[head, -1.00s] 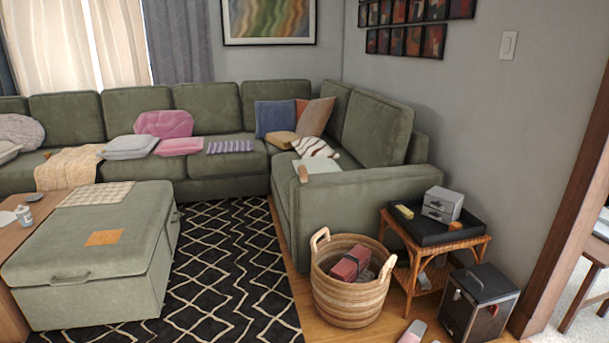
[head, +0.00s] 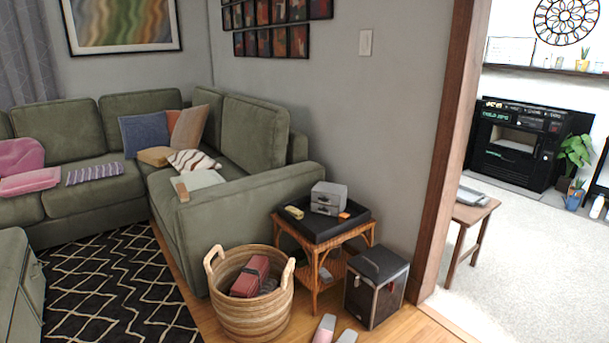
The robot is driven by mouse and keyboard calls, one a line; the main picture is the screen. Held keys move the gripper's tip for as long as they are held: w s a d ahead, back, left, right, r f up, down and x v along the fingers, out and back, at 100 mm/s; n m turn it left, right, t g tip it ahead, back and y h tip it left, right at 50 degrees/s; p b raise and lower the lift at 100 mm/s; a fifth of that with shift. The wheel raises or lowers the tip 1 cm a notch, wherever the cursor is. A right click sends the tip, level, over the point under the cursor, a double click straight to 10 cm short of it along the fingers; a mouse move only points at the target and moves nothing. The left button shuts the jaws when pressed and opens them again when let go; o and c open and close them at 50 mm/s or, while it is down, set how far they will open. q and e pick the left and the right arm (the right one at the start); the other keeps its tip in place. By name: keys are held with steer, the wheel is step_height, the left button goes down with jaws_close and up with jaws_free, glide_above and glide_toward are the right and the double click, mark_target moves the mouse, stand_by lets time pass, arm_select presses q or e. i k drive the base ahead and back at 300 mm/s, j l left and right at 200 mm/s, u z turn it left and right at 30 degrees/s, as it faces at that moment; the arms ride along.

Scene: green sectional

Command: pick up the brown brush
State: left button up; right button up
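I cannot make out for sure which thing is the brown brush. A small tan-yellow block-like item (head: 294,212) lies in the black tray (head: 313,236) on the wicker side table, left of a grey two-drawer box (head: 328,198).
A striped wicker basket (head: 248,317) with a dark red item (head: 250,277) stands left of the side table. A black box (head: 376,286) is to its right. Slipper-like items (head: 325,328) lie on the floor in front. A doorway opens at right onto pale carpet.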

mark_target(183, 193)
steer(key=i+j+z, duration=0.25)
steer(key=j, duration=0.15)
steer(key=i+j+z, duration=0.45)
steer(key=j, duration=0.3)
steer(key=j+z, duration=0.1)
steer(key=j, duration=0.4)
steer(key=i+j, duration=0.15)
steer(key=j, duration=0.25)
steer(key=i+j, duration=0.1)
steer(key=j, duration=0.35)
steer(key=i+j, duration=0.15)
steer(key=j, duration=0.25)
steer(key=i+j+z, duration=0.1)
steer(key=j, duration=0.35)
steer(key=i+j, duration=0.15)
steer(key=j, duration=0.25)
steer(key=i+j, duration=0.15)
steer(key=j, duration=0.3)
steer(key=i+j, duration=0.1)
steer(key=j, duration=0.35)
steer(key=i+j+z, duration=0.1)
steer(key=j, duration=0.3)
